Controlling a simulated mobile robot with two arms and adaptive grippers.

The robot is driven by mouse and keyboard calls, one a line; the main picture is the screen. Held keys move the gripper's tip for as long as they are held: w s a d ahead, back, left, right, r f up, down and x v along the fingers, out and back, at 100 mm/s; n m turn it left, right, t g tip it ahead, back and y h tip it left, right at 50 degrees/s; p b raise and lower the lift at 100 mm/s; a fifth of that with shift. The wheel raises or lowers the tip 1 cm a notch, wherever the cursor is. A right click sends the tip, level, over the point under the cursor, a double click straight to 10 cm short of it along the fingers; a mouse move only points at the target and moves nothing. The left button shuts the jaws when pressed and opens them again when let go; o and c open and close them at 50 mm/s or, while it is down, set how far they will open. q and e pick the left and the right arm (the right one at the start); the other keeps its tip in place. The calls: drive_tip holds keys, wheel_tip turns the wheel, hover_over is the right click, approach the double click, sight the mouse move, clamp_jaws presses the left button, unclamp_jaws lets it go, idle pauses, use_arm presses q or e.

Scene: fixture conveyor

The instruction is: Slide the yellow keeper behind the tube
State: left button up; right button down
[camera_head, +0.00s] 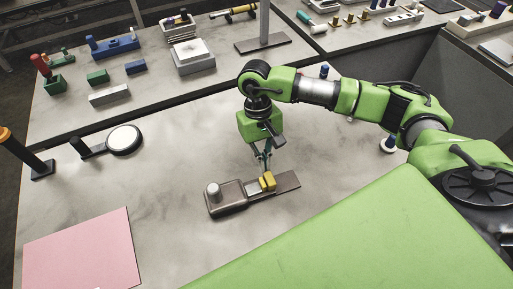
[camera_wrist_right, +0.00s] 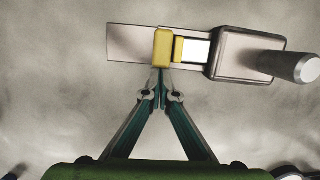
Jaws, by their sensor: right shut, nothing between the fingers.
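The yellow keeper (camera_head: 267,182) sits on the flat grey rail of a fixture (camera_head: 232,198) on the pale worktop. In the right wrist view the keeper (camera_wrist_right: 163,48) is a tall yellow block across the rail, with a smaller yellow part on its right. A whitish piece (camera_wrist_right: 197,51), possibly the tube, lies between that part and the grey housing (camera_wrist_right: 232,52). My right gripper (camera_head: 265,157) is shut and empty. Its fingertips (camera_wrist_right: 160,75) are at the keeper's near edge; whether they touch it I cannot tell. My left gripper is out of view.
The housing carries an upright metal knob (camera_head: 213,189). A pink sheet (camera_head: 83,252) lies front left and a green panel (camera_head: 375,235) front right. A round white disc on a stand (camera_head: 124,139) is at the left. Trays and blocks stand on the back bench. Worktop around the fixture is clear.

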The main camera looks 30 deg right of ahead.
drive_tip(key=shift+r, duration=0.1)
drive_tip(key=v, duration=1.1)
drive_tip(key=shift+r, duration=0.35)
drive_tip(key=shift+w, duration=0.1)
